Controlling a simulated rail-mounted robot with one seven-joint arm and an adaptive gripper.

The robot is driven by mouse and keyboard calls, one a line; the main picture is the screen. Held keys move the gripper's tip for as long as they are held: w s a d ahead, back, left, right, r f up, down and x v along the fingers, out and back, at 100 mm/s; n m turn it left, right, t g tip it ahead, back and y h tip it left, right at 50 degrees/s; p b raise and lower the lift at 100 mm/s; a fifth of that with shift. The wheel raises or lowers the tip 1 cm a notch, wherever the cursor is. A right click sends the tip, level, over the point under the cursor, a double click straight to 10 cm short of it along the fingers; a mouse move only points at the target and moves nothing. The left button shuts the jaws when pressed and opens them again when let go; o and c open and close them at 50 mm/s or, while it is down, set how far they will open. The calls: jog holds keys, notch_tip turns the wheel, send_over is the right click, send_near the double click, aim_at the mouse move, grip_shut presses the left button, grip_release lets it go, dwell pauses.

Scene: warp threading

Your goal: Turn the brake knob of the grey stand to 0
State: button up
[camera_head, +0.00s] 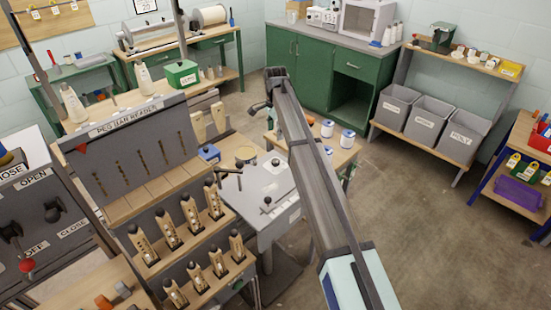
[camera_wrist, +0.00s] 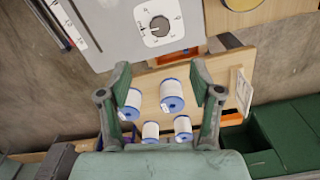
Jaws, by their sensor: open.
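The grey stand (camera_head: 252,187) is in the middle of the head view, with a flat light-grey top. In the wrist view its top (camera_wrist: 115,27) fills the upper part, and the brake knob (camera_wrist: 160,27) is a dark round knob on a white dial. The dial's marks are too small to read, so I cannot tell the knob's setting. My gripper (camera_wrist: 160,78) is open and empty, its two green-grey fingers apart, with the knob above them in the wrist picture. In the head view my gripper (camera_head: 260,106) is above and behind the stand, apart from it.
A wooden cart top (camera_wrist: 145,98) with several blue-and-white spools (camera_wrist: 172,95) is beside the stand. A grey peg rack (camera_head: 135,150) with several wooden pegs stands to the left. A green cabinet (camera_head: 310,65) is at the back.

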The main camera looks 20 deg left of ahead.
aim_at(276, 161)
notch_tip(276, 161, down, 14)
jog(key=p, duration=0.3)
jog(key=shift+f+p, duration=0.25)
jog(key=shift+p, duration=0.15)
jog(key=c, duration=1.1)
